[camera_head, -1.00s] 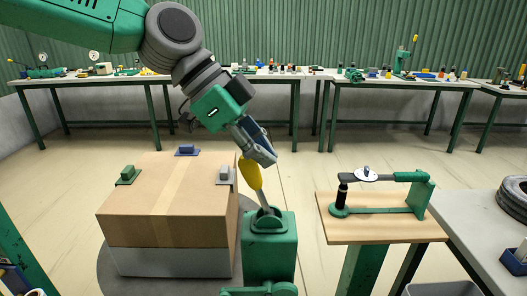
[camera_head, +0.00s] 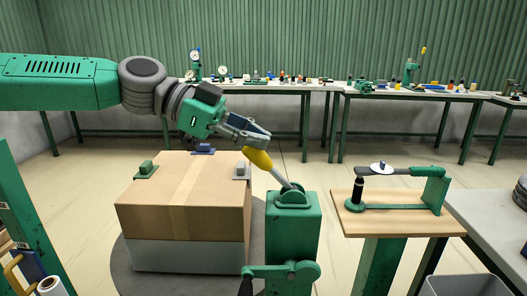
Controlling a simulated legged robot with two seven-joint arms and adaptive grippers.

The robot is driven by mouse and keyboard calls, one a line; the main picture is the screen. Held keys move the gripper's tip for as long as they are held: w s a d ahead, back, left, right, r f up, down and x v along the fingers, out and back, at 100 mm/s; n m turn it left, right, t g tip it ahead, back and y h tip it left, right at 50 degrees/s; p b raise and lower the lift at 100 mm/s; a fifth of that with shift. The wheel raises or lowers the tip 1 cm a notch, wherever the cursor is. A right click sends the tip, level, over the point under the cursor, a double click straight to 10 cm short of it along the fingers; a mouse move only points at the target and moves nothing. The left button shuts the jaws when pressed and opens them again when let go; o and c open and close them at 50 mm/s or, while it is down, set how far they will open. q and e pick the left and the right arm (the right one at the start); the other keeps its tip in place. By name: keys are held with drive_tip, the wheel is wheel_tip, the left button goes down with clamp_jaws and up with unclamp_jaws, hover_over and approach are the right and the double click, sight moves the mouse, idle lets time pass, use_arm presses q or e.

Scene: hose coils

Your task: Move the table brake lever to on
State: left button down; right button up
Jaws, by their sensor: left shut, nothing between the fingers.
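The brake lever, with a yellow handle (camera_head: 258,158) and a grey shaft, rises from the top of a green post (camera_head: 292,225). It leans to the left, its handle near the right side of the cardboard box. My left gripper (camera_head: 262,137) is shut and empty. Its fingers are at the upper end of the yellow handle and overlap it in the picture; I cannot tell for sure whether they touch. No on or off marking can be read. My right gripper is not in view.
A cardboard box (camera_head: 180,215) on a round grey turntable (camera_head: 125,262) stands left of the post, with small clamps on its top edges. A green crank (camera_head: 285,270) is low on the post. A wooden stand (camera_head: 405,222) with a green arm fixture is at the right. Benches line the back wall.

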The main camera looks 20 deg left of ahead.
use_arm(q)
drive_tip(key=shift+s+a+f, duration=0.1)
drive_tip(key=shift+a+f, duration=0.05)
drive_tip(key=shift+f, duration=0.1)
drive_tip(key=shift+a+f+b, duration=0.1)
drive_tip(key=shift+a+b, duration=0.1)
drive_tip(key=shift+b, duration=0.15)
drive_tip(key=shift+s+a+f, duration=0.15)
drive_tip(key=shift+a+f, duration=0.05)
drive_tip(key=shift+a, duration=0.55)
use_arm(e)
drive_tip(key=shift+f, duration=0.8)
use_arm(q)
drive_tip(key=shift+s+d+f, duration=0.1)
drive_tip(key=shift+d+f, duration=0.05)
drive_tip(key=shift+f, duration=0.05)
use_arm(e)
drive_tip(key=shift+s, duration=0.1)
use_arm(q)
drive_tip(key=shift+d, duration=0.1)
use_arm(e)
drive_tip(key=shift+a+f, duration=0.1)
